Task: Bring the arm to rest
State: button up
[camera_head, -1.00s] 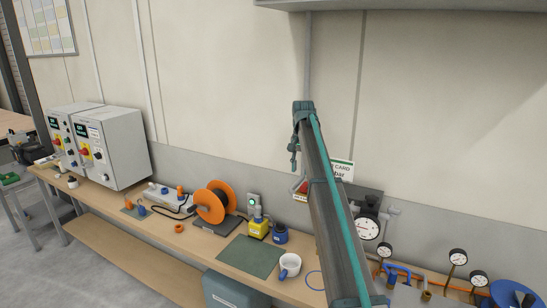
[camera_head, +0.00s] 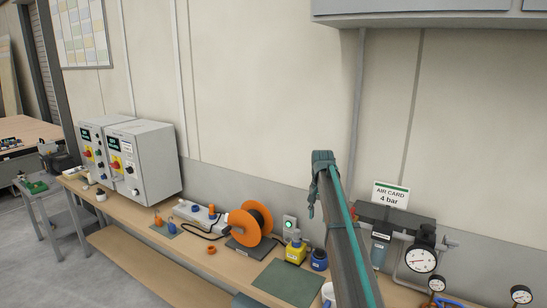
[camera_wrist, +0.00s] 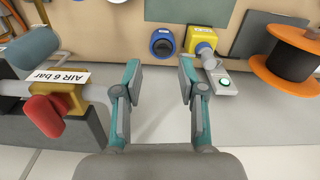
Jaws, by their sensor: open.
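My gripper (camera_wrist: 160,78) is open in the wrist view, with nothing between its two teal and grey fingers. Past the fingertips lie a blue round container (camera_wrist: 163,44) and a yellow block (camera_wrist: 202,40) on the bench. In the head view my arm rises from the lower edge in front of the wall. Its far end (camera_head: 323,165) is above the bench, apart from the things on it. The finger gap does not show clearly there.
The wooden bench (camera_head: 133,216) carries two control boxes (camera_head: 147,160), an orange cable reel (camera_head: 235,224), a green mat (camera_head: 288,283) and an air regulator with gauge (camera_head: 421,261). An air card (camera_head: 390,194) stands behind. A cabinet (camera_head: 430,10) hangs above. The wall space between is clear.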

jog(key=s+f+n, duration=0.2)
jog(key=s+f, duration=1.4)
jog(key=f, duration=0.4)
jog(key=s+f+n, duration=0.2)
jog(key=s+f, duration=0.6)
jog(key=s, duration=0.5)
jog(key=s+f+n, duration=0.1)
jog(key=s+f, duration=0.7)
jog(key=s, duration=0.5)
jog(key=s+f+g+b, duration=0.6)
jog(key=s+f+b, duration=0.4)
jog(key=s+f, duration=1.8)
jog(key=shift+s+g, duration=0.15)
jog(key=shift+g, duration=0.25)
